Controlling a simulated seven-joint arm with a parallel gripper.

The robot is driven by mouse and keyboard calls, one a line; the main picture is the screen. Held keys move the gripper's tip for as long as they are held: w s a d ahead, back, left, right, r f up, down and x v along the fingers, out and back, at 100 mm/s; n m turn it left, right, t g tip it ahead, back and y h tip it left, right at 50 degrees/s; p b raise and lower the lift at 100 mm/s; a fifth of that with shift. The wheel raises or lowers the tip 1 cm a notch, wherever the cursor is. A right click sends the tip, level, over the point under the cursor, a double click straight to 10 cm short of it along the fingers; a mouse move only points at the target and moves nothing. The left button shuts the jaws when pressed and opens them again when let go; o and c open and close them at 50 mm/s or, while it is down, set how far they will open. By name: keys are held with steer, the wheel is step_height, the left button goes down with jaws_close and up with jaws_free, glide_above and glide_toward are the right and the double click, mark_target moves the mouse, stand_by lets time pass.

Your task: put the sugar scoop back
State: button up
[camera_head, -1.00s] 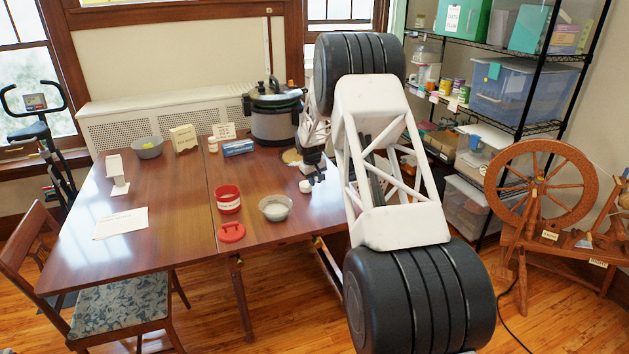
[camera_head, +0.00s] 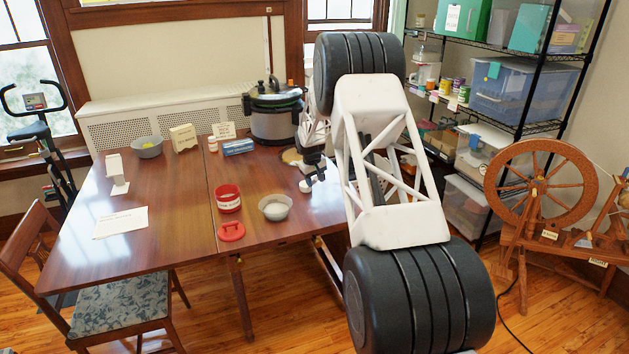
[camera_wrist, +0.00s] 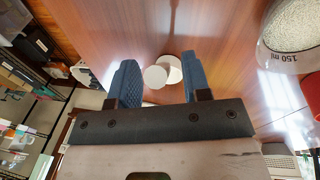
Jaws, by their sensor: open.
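A small white round object (camera_head: 305,186), possibly the sugar scoop, lies on the right part of the wooden table. In the wrist view it shows as overlapping pale discs (camera_wrist: 155,77) between and beyond my fingertips; its exact shape is unclear. My gripper (camera_head: 313,176) is open just above and beside it, with blue fingers (camera_wrist: 157,82) apart and nothing visibly held. A red labelled tub (camera_head: 228,199) stands open, with a red lid (camera_head: 231,232) in front.
A large pot (camera_head: 275,118), a blue box (camera_head: 238,147), a grey bowl (camera_head: 148,147) and small signs stand at the back of the table (camera_head: 165,200). A paper (camera_head: 121,222) lies at left. The middle is mostly clear.

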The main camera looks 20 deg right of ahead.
step_height(320, 180, up, 12)
steer(key=s+a, duration=0.1)
steer(key=shift+a, duration=0.3)
stand_by(0.3)
steer(key=shift+s, duration=0.15)
stand_by(0.5)
steer(key=s+a+r, duration=0.4)
steer(key=s+r, duration=0.2)
steer(key=s, duration=0.4)
steer(key=s+a+r+m, duration=0.1)
steer(key=s+a+r, duration=0.4)
steer(key=s, duration=0.5)
steer(key=s+a+r, duration=0.4)
steer(key=s+r, duration=0.4)
steer(key=s, duration=0.3)
steer(key=s+a+f, duration=0.1)
steer(key=s+a, duration=0.1)
steer(key=s, duration=1)
steer(key=s+a+f+t+y, duration=0.1)
steer(key=s+a+f, duration=0.1)
steer(key=s, duration=1)
steer(key=s+a+f+m, duration=0.1)
steer(key=s+a, duration=0.2)
steer(key=s, duration=0.9)
steer(key=shift+s+f, duration=0.2)
steer(key=shift+f, duration=0.05)
